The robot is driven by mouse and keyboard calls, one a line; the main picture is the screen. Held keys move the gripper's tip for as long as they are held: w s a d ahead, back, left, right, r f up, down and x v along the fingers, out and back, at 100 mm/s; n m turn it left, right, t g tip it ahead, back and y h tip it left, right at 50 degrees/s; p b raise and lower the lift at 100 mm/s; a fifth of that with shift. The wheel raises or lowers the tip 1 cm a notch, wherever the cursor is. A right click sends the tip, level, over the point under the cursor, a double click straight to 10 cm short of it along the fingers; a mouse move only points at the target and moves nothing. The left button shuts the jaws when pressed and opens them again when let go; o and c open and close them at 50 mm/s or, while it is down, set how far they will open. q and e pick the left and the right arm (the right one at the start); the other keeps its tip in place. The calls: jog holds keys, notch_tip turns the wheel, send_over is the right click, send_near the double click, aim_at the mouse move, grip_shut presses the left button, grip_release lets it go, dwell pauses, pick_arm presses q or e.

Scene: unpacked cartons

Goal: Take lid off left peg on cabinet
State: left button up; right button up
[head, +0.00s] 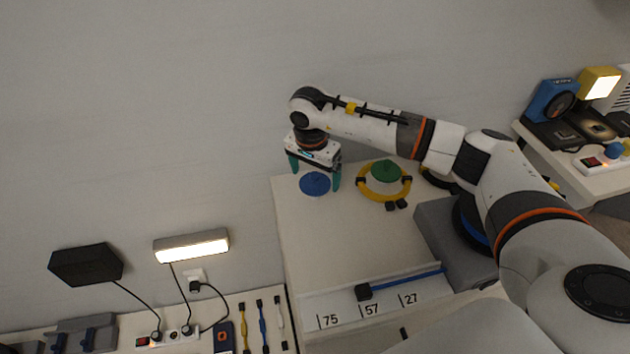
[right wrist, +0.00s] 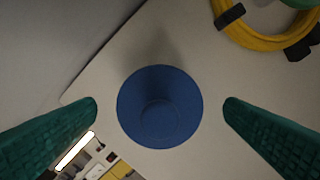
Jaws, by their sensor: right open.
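A round blue lid (head: 314,184) sits at the far left corner of the white cabinet (head: 350,245); any peg under it is hidden. My right gripper (head: 315,176) is over the lid with its green fingers spread. In the right wrist view the blue lid (right wrist: 160,106) lies between the two open fingers (right wrist: 160,115), with a gap on each side. A green round lid (head: 386,170) is to the right, inside a coiled yellow ring. My left gripper is not in view.
The yellow cable coil (head: 384,195) with black clips lies to the right of the blue lid. A grey box (head: 440,235) and a blue bar with a black end (head: 405,283) are nearer on the cabinet. The middle of the cabinet top is clear. A wall is behind.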

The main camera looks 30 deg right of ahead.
jog(key=shift+f, duration=0.4)
jog(key=shift+c, duration=0.3)
jog(key=c, duration=1)
